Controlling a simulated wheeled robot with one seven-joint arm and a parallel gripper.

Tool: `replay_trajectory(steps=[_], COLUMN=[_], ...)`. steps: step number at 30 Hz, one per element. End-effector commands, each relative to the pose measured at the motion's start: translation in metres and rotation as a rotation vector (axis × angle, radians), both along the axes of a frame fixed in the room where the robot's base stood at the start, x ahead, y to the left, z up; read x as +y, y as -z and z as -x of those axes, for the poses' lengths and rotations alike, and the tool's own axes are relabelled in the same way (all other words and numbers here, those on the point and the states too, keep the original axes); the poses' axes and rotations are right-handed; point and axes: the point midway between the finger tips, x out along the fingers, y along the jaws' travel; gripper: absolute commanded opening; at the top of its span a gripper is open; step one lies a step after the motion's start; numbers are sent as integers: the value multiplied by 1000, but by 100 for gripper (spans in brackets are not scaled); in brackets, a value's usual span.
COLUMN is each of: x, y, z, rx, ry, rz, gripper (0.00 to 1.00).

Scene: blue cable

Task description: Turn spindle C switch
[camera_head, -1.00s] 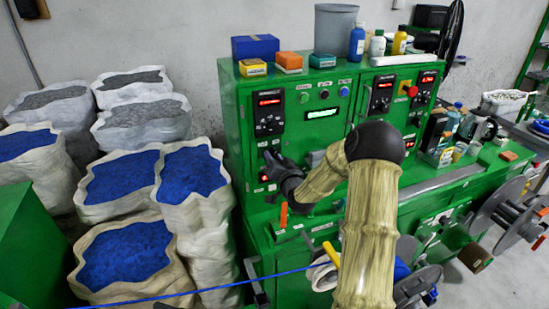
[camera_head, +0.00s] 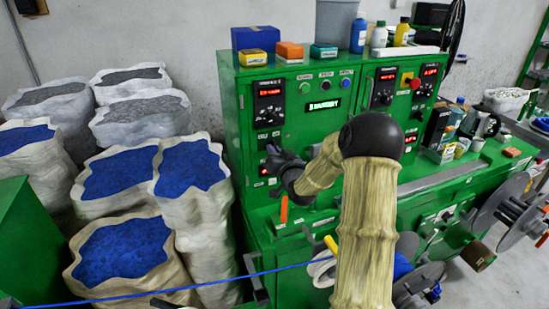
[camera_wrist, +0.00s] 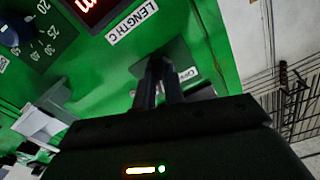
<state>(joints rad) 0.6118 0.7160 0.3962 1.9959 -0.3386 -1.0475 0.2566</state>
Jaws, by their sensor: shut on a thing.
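My gripper (camera_head: 276,153) reaches to the lower left of the green control cabinet (camera_head: 350,105), beside its left panel. In the wrist view my gripper (camera_wrist: 168,85) has its two fingers close together against a small dark plate (camera_wrist: 185,58) on the green face. The fingers are shut on the spindle C switch, which they almost wholly hide. A "LENGTH C" label (camera_wrist: 132,21) and a red display (camera_wrist: 95,8) are beside it. A second label (camera_wrist: 189,74) is partly covered by a finger. The switch's angle cannot be told.
A blue knob (camera_wrist: 8,32) with a number scale is near the wrist view's left edge. A blue cable (camera_head: 200,286) runs across the front. Sacks of blue pellets (camera_head: 122,255) stand left of the cabinet. Bottles and boxes (camera_head: 289,51) stand on its top.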

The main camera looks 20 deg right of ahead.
Motion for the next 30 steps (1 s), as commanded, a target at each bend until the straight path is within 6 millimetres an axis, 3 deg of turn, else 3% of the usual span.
replay_trajectory(steps=[9, 30], x=[1, 1], y=[7, 3], z=[0, 0], rx=[-5, 0], ry=[0, 0], rz=[261, 817], gripper=[0, 0])
